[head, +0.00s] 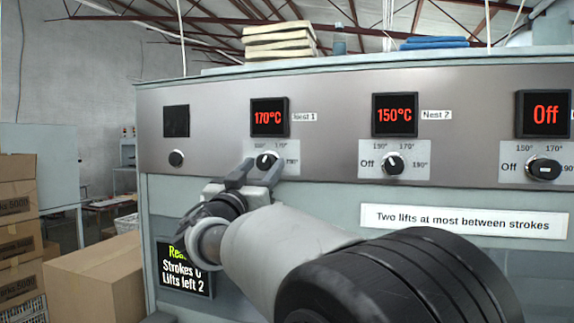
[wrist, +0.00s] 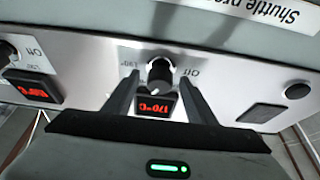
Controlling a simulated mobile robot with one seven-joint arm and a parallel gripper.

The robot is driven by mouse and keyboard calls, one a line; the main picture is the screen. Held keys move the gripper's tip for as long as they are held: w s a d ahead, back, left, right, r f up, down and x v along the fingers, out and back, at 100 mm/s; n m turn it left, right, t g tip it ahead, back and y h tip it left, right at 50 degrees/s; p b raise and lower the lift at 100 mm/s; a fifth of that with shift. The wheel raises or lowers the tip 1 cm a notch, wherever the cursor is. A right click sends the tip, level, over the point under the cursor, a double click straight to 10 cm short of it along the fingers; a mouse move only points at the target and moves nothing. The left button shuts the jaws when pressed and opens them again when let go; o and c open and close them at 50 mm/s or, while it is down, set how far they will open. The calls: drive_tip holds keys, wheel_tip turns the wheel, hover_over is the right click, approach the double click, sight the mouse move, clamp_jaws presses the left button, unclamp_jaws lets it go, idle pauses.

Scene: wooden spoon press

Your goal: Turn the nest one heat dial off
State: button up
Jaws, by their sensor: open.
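The nest one heat dial (head: 266,160) is a round black knob on a pale scale plate, below a red display (head: 268,117) reading 170°C and beside the label "Nest 1". My gripper (head: 261,168) is open at this dial, its two grey fingers reaching up to it. In the wrist view the same dial (wrist: 159,72) sits between the spread fingertips of my gripper (wrist: 159,80), with a gap visible on both sides. In the head view the fingers hide part of its scale, including the Off side.
The Nest 2 dial (head: 393,164) sits to the right under a 150°C display (head: 394,115). A third dial (head: 543,168) is under a display reading Off (head: 544,114). A small black knob (head: 176,158) is to the left. Cardboard boxes (head: 95,282) stand at lower left.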

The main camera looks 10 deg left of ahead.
drive_tip(key=c, duration=1)
drive_tip(key=shift+c, duration=0.2)
